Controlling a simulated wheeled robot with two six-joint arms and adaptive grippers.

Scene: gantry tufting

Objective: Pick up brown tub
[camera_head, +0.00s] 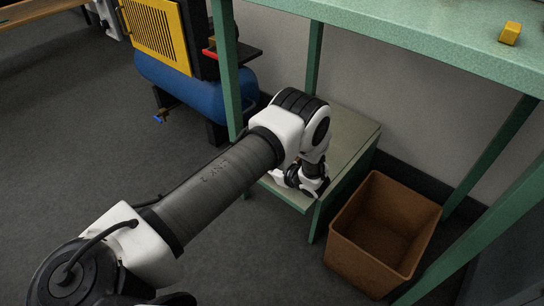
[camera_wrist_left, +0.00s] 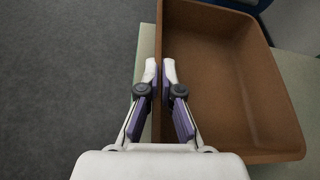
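A brown tub (camera_head: 352,257), open at the top and empty, stands at the lower right of the head view, beside a low green-framed table. A brown tub (camera_wrist_left: 268,130) fills the right of the left wrist view. My left gripper (camera_wrist_left: 160,72) reaches down there with one finger on each side of its left wall, close together on the rim. In the head view my left gripper (camera_head: 308,182) is partly hidden by my arm, over the low table and left of the visible tub. I cannot tell whether both views show the same tub. My right gripper is not in view.
A green workbench (camera_head: 420,30) stands above, with a yellow block (camera_head: 510,33) on top. The low table (camera_head: 352,128) is under it. A blue tank (camera_head: 190,92) with a yellow grille (camera_head: 152,30) stands at the back left. The grey floor at left is clear.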

